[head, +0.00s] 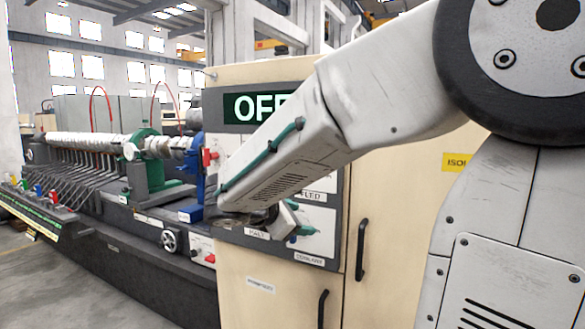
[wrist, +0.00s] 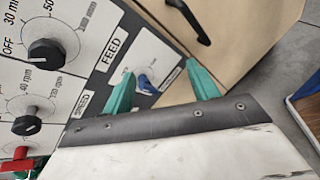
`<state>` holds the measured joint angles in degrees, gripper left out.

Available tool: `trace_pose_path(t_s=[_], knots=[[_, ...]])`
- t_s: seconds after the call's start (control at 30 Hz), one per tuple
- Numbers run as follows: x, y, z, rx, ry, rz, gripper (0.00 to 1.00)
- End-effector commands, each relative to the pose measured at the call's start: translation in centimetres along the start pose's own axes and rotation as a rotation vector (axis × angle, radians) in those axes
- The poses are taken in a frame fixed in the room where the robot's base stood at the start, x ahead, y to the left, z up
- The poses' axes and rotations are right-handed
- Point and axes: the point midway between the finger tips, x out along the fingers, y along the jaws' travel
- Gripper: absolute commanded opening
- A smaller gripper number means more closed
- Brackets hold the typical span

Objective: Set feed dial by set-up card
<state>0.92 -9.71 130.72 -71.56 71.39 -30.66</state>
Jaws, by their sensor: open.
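In the wrist view the FEED label (wrist: 111,54) lies on the grey panel between a black dial (wrist: 45,52), with a scale reading OFF, 30 and 50, and a smaller blue knob (wrist: 147,84) on a white plate. I cannot tell for sure which of the two it names. A second black dial (wrist: 27,125) sits lower left. My gripper (wrist: 161,68) is open, its green fingers apart, with the blue knob showing between them; contact is not visible. In the head view my gripper (head: 298,228) is at the panel's lower part, and my arm hides most dials. I cannot make out a set-up card.
A red handle (wrist: 15,160) is at the wrist view's lower left. The cream cabinet has black door handles (head: 361,250) and a partly hidden OFF sign (head: 250,108). A long machine (head: 140,185) with a handwheel (head: 170,240) stands left. Floor is clear at lower left.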

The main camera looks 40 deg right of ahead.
Motion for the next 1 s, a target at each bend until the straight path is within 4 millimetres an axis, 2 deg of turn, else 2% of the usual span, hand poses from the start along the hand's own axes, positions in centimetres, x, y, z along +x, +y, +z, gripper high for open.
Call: trace_pose_path(t_s=[0.03, 0.1, 0.2, 0.3, 0.47, 0.8, 1.0], knots=[[0.2, 2.6, 0.2, -0.102, -0.056, 0.079, 0.59], [-0.1, 5.9, 0.9, -0.238, -0.139, 0.185, 0.59], [-1.1, 9.5, 2.1, -0.386, -0.246, 0.298, 0.59], [-2.1, 11.4, 3.2, -0.490, -0.324, 0.361, 0.59], [-1.7, 11.8, 3.4, -0.555, -0.346, 0.359, 0.59], [2.9, 13.8, 4.6, -0.554, -0.345, 0.356, 0.59], [4.5, 14.6, 4.9, -0.552, -0.344, 0.358, 0.59]])
